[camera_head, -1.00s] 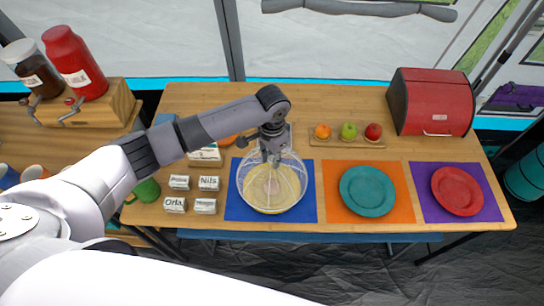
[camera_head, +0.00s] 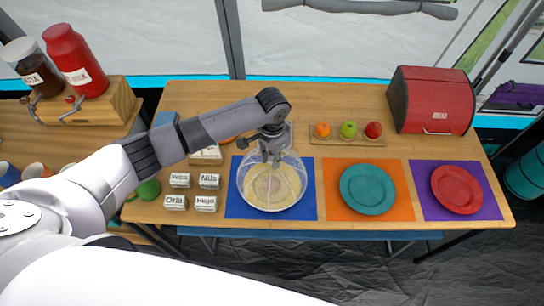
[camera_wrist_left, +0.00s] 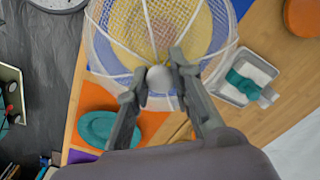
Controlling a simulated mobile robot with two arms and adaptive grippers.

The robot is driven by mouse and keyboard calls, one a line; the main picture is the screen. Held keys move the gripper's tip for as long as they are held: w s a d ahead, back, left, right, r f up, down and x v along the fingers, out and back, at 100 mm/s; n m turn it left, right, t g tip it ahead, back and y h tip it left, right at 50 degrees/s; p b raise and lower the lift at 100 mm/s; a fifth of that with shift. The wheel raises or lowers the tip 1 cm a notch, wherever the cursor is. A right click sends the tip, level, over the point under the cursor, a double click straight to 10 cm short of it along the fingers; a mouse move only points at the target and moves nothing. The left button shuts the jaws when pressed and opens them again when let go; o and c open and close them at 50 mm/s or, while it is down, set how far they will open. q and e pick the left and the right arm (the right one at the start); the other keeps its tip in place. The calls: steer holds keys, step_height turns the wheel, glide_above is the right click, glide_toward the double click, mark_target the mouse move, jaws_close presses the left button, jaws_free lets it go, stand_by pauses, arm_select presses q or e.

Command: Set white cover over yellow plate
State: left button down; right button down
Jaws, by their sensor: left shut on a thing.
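The white cover (camera_head: 297,172) is a see-through mesh dome with a round knob on top; it also shows in the left wrist view (camera_wrist_left: 106,52). The yellow plate (camera_head: 268,192) is visible through the mesh, on the blue mat (camera_head: 308,206). The cover is around and over the plate in the head view. I cannot tell whether its rim touches the mat. My left gripper (camera_head: 270,160) is shut on the cover's knob, which sits between the fingertips in the left wrist view (camera_wrist_left: 160,80). My right gripper is not in view.
A teal plate (camera_head: 368,188) lies on an orange mat, and a red plate (camera_head: 458,189) on a purple mat. Several name cards (camera_head: 192,190) stand left of the blue mat. A fruit board (camera_head: 346,141) and red bread box (camera_head: 437,100) are behind.

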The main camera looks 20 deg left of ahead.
arm_select(q)
steer(key=shift+f, duration=0.1)
steer(key=shift+f+b, duration=0.8)
steer(key=shift+f, duration=1.4)
stand_by(0.4)
steer(key=shift+f+b, duration=0.35)
steer(key=shift+f, duration=0.75)
stand_by(0.5)
steer(key=c, duration=1.3)
jaws_free()
steer(key=shift+c, duration=0.2)
